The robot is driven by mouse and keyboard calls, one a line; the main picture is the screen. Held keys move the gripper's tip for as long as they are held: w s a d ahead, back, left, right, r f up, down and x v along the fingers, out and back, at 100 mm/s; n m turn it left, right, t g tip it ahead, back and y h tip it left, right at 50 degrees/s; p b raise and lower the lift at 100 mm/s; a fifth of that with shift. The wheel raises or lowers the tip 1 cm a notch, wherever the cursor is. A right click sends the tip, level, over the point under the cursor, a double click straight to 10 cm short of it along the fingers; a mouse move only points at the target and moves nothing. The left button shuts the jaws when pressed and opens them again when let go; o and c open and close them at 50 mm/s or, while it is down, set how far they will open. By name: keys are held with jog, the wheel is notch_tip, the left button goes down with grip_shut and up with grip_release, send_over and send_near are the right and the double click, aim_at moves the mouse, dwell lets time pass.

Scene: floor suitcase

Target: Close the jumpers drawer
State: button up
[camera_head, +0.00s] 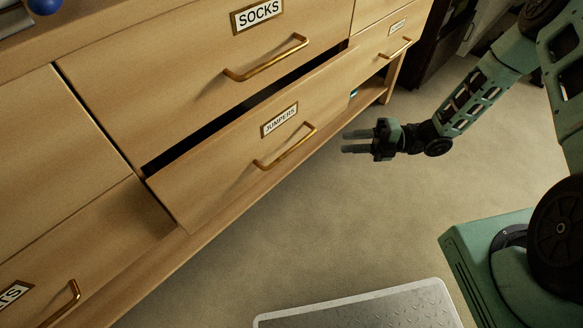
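The jumpers drawer (215,157) is in the lower row of the wooden dresser, with a "JUMPERS" label and a brass handle (286,148). It stands out a little, with a dark gap along its top edge below the socks drawer. My gripper (345,142) is to the right of the handle, apart from it, pointing left towards the drawer front. Its two dark fingers show a gap between them, with nothing held.
The socks drawer (180,75) above looks shut. Another labelled drawer (400,35) is at the upper right and one (75,260) at the lower left. A silver suitcase (365,308) lies on the carpet (300,235) at the bottom. The carpet between is clear.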

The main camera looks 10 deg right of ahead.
notch_tip(320, 180, down, 4)
jog(key=d+r+n+y+b, duration=0.1)
jog(key=y+b, duration=0.1)
jog(key=b, duration=0.1)
jog(key=n+b, duration=0.1)
jog(key=b, duration=0.3)
send_near(290, 149)
jog(key=a, duration=0.3)
jog(key=w+a, duration=0.1)
jog(key=a, duration=0.5)
jog(key=shift+w+a+r, duration=0.25)
jog(key=shift+w+r, duration=0.05)
grip_shut()
jog(key=shift+w+a, duration=0.1)
